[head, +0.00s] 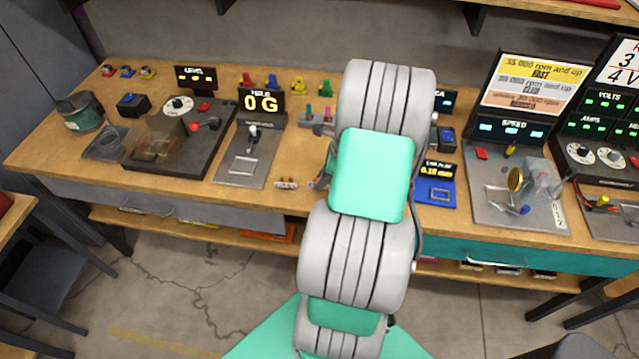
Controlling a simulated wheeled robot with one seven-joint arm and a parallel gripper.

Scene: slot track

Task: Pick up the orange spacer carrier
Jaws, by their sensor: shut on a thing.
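My gripper (324,174) is mostly hidden behind my own arm; only a sliver shows at the arm's left edge, low over the front of the bench. A small orange bit, which looks like the orange spacer carrier (316,184), shows at that sliver. The gripper appears shut on it. The rest of the carrier is hidden, and I cannot tell whether it touches the bench top.
A small pale part with orange marks (286,184) lies just left, near the bench (60,150) edge. A grey "0 G" unit (246,165) stands farther left. A blue gauge (440,192) and a speed unit (515,190) stand right of my arm.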

